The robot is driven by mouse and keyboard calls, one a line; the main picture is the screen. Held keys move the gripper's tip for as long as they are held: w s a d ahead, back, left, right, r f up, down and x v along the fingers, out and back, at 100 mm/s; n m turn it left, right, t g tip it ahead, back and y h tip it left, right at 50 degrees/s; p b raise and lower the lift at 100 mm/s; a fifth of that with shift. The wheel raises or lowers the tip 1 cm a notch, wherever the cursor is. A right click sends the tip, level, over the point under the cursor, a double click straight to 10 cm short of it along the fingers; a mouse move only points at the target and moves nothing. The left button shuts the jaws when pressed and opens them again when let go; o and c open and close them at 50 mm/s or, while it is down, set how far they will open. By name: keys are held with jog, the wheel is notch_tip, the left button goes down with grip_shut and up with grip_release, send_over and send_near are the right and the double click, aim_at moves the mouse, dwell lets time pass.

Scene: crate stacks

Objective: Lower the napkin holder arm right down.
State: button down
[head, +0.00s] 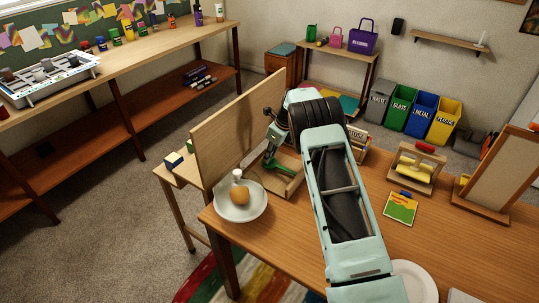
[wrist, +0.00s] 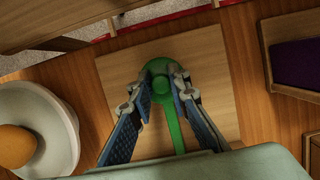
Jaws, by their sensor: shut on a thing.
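The napkin holder is a square wooden base (wrist: 115,75) with a green arm (wrist: 178,135) that ends in a round green knob, seen from above in the wrist view. In the head view the green arm (head: 284,170) shows low over its wooden base (head: 289,186), partly behind my arm. My gripper (wrist: 163,84) is shut on the green arm, its blue-padded fingers on either side near the knob. In the head view my gripper (head: 272,150) is small and partly hidden. I cannot tell how far the arm is above the base.
A bowl (head: 241,208) with a round orange-brown item stands just left of the holder. A wooden panel (head: 235,120) rises behind it. A wooden tray with a dark purple pad (wrist: 298,60) lies to the right in the wrist view. A white plate (head: 415,280) is at the front.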

aim_at(276, 165)
jog(key=shift+w+a, duration=0.25)
jog(key=shift+a, duration=0.2)
jog(key=c, duration=1.8)
grip_release()
jog(key=shift+f, duration=0.15)
jog(key=shift+d, duration=0.1)
jog(key=shift+s+d, duration=0.1)
jog(key=v, duration=1.2)
